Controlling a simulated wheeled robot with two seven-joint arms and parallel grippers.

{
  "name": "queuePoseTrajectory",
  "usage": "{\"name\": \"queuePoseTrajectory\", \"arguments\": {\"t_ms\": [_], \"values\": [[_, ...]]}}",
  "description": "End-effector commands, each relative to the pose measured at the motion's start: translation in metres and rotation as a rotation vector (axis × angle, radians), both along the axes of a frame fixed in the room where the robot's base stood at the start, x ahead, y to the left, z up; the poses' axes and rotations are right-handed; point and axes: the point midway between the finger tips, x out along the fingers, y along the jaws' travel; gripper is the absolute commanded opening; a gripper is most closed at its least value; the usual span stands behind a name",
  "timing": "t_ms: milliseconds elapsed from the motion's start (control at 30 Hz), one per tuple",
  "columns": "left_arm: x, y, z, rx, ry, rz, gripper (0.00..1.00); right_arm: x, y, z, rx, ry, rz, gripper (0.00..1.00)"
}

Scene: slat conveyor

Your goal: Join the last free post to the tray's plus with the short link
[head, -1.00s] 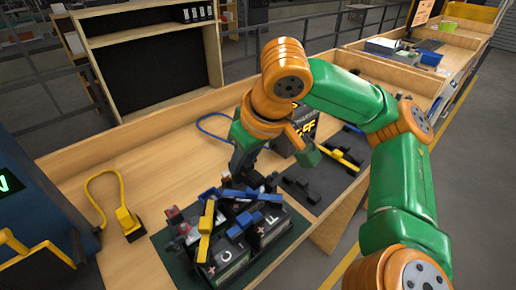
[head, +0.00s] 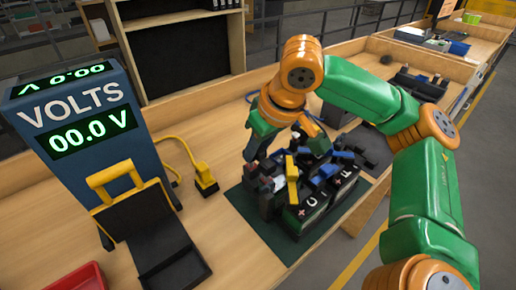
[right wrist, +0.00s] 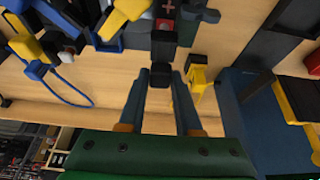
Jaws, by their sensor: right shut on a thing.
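The tray of black batteries (head: 318,212) sits on a green mat (head: 248,208), with blue links (head: 325,172) and an upright-looking yellow link (head: 292,180) across its top. My right gripper (head: 257,158) is over the back left side of the tray. In the right wrist view its two fingers (right wrist: 160,85) are shut on a short black piece (right wrist: 160,74), which looks like the short link. A red-topped post (right wrist: 164,24) is just beyond that piece; whether they touch, I cannot tell. My left gripper is not in view.
A blue meter (head: 75,125) reading 00.0 V stands at the left. In front of it is a black and yellow stand (head: 150,235). A yellow plug (head: 204,180) with its lead lies left of the mat. A red bin (head: 75,280) is at the lower left.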

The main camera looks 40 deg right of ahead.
Motion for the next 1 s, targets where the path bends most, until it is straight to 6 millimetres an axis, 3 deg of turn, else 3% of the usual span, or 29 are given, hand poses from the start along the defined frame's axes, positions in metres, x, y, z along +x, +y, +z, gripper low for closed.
{"name": "queuePoseTrajectory", "arguments": {"t_ms": [67,1000], "values": [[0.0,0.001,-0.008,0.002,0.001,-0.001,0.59,0.0,0.0,-0.007,0.0,0.0,0.0,0.0],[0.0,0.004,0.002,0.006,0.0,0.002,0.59,0.0,0.001,-0.004,-0.001,0.0,-0.001,0.0]]}}
